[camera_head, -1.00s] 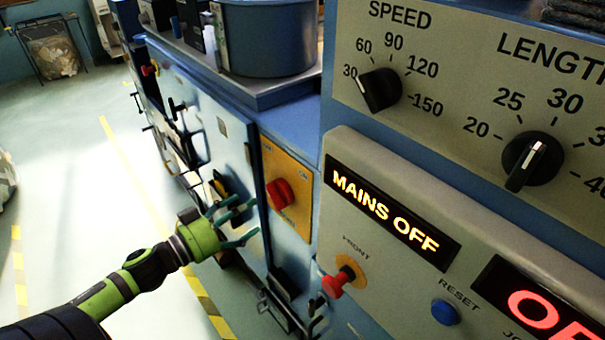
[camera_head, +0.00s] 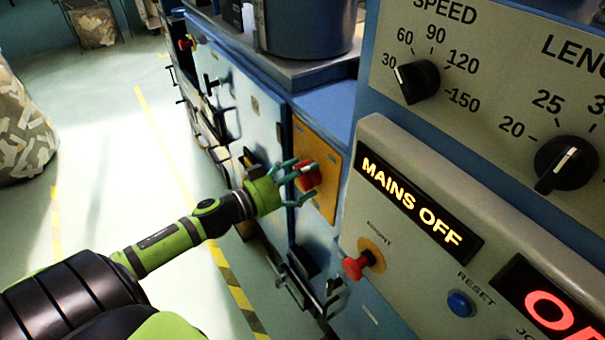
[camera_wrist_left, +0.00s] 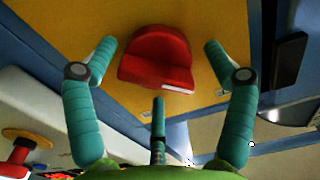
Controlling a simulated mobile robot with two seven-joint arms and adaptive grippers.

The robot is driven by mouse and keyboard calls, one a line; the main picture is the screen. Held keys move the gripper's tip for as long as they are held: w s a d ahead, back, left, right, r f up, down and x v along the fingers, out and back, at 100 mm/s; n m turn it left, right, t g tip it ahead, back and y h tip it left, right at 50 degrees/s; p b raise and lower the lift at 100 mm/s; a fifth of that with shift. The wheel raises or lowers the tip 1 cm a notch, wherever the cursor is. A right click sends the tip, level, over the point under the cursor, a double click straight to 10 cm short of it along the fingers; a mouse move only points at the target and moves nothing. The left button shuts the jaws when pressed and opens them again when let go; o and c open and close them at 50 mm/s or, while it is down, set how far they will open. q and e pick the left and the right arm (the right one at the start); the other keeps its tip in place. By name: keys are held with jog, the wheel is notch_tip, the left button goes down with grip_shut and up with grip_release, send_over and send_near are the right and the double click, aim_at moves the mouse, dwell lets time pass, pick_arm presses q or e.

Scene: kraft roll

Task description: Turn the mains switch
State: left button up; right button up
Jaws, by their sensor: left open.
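The mains switch is a red knob (camera_head: 308,177) on a yellow plate (camera_head: 327,196) on the side of the blue machine. A lit sign (camera_head: 409,203) reads MAINS OFF. My left gripper (camera_head: 296,184) is at the knob, with its teal fingers around it in the head view. In the left wrist view the red knob (camera_wrist_left: 157,58) lies ahead between the spread fingertips of my left gripper (camera_wrist_left: 158,62), with gaps on both sides. The gripper is open. My right gripper is not in view.
A red stop button (camera_head: 356,266) and a blue reset button (camera_head: 460,303) sit on the panel to the right. Above them are the speed dial (camera_head: 416,81) and length dial (camera_head: 565,163). Black handles (camera_head: 318,292) stick out below.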

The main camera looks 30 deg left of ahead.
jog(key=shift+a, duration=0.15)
pick_arm(q)
jog(key=c, duration=1.1)
jog(key=shift+r, duration=0.1)
jog(key=shift+c, duration=0.2)
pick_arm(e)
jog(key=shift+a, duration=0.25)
